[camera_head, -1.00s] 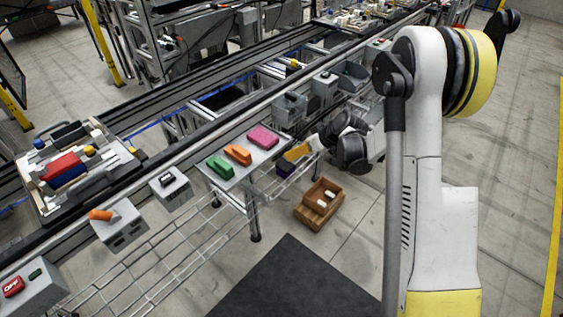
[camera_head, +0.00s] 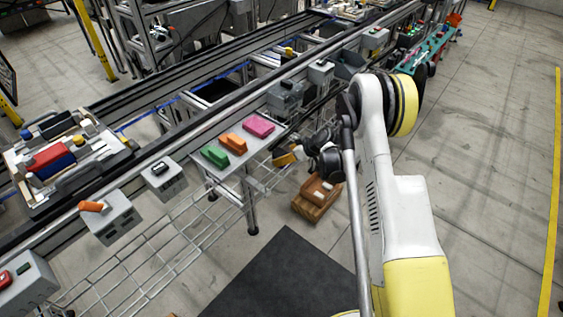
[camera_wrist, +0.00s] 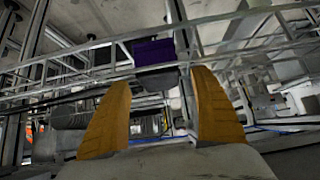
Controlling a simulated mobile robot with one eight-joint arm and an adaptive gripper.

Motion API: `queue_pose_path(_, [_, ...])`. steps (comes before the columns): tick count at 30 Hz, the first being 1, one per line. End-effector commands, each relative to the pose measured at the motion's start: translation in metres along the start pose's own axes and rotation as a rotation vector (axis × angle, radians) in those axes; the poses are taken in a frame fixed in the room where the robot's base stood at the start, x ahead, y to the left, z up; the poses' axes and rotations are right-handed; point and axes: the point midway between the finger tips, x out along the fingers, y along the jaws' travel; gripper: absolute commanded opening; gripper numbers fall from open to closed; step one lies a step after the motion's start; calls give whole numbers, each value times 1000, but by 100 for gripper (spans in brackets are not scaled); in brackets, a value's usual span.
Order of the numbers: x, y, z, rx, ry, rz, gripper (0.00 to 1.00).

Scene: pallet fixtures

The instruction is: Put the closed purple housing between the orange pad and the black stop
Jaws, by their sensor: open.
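My gripper (camera_head: 282,155) is beside the small grey table, at its right end. The wrist view shows its two yellow-orange fingers (camera_wrist: 164,110) spread apart, with nothing held between them. A dark purple box-like thing (camera_wrist: 154,52) shows beyond and above the gap; whether it is the closed housing I cannot tell. In the head view I cannot make it out near the gripper. The small table (camera_head: 238,169) bears a green piece (camera_head: 215,156), an orange piece (camera_head: 233,143) and a pink-magenta piece (camera_head: 259,126) in a row. I cannot identify the orange pad or black stop.
A pallet (camera_head: 88,170) with red, blue, black and yellow parts sits on the conveyor at left. Grey control boxes (camera_head: 112,222) line the conveyor's near side.

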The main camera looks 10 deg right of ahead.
Motion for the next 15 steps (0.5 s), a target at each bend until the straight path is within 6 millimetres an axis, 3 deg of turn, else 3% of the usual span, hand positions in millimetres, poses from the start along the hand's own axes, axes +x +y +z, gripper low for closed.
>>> queue_pose_path(1, [13,0,5,-1,0,-1,74])
queue_pose_path(4, [27,1,4,-2,0,1,74])
queue_pose_path(12, [30,1,1,0,0,1,72])
queue_pose_path(15, [30,1,1,0,0,1,41])
